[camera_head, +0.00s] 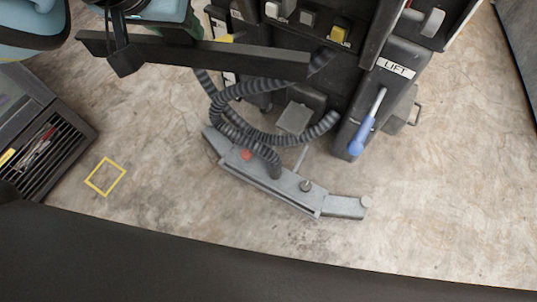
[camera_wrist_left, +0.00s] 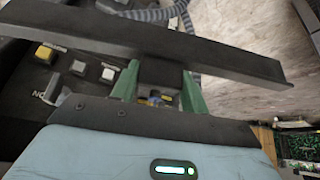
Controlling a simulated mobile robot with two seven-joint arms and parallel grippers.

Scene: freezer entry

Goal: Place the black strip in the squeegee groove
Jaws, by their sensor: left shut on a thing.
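A long black strip (camera_head: 245,58) lies across the upper left of the head view, held above the floor. My left gripper (camera_head: 158,30) is shut on it; much of the gripper is cut off by the top edge. In the left wrist view the strip (camera_wrist_left: 225,60) crosses in front of the green fingers of my left gripper (camera_wrist_left: 160,88), slanting down to the right. A grey squeegee assembly (camera_head: 305,192) rests on the floor below and apart from the strip, with black hoses over it. My right gripper is not in view.
The dark machine (camera_head: 365,75) has a blue-handled LIFT lever (camera_head: 365,130) and coiled black hoses (camera_head: 245,128) hanging in front. A yellow square (camera_head: 105,176) marks the floor at left, near a grey crate-like box (camera_head: 45,145). Floor to the right is clear.

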